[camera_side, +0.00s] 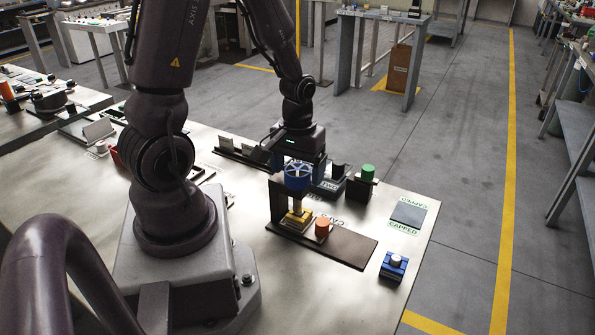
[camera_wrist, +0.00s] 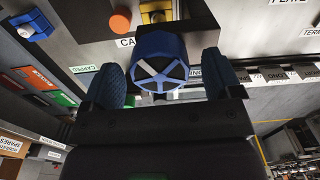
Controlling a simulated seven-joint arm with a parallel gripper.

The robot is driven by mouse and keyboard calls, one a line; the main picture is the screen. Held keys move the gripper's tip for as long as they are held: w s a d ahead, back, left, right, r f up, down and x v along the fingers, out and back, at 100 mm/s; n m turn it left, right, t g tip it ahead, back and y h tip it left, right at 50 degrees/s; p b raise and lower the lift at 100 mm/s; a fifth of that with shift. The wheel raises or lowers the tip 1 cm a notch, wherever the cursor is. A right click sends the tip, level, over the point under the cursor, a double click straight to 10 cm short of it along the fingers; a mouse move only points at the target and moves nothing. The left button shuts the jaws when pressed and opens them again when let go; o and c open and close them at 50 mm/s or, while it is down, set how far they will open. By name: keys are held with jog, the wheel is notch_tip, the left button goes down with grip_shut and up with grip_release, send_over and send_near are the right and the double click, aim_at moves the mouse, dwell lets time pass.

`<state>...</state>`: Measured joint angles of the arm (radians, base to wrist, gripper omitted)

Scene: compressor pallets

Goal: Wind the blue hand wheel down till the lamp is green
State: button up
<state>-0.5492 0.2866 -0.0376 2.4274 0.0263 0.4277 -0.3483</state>
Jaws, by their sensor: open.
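The blue hand wheel (camera_side: 297,170) sits on top of a small dark press frame (camera_side: 277,200), above a yellow block (camera_side: 299,218). In the wrist view the wheel (camera_wrist: 160,46) lies between the two blue-padded fingers of my gripper (camera_wrist: 159,68), with a visible gap on each side. My gripper is open and holds nothing. In the side view its body is just behind and above the wheel. A green cylinder (camera_side: 368,171) stands on a dark block to the right. A blue box with a pale round top (camera_side: 395,262) is at the front right. I cannot tell which is the lamp.
An orange cylinder (camera_side: 322,226) stands on the dark base plate (camera_side: 350,250) beside the press. A grey square pad (camera_side: 409,213) marked CAPPED lies to the right. Dark holders stand behind the press. The metal table is bare in front of the plate.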

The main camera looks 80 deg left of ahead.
aim_at(298, 170)
jog(key=shift+f, duration=0.5)
jog(key=c, duration=0.9)
jog(key=shift+m, duration=1.6)
jog(key=o, duration=0.9)
notch_tip(298, 170, up, 13)
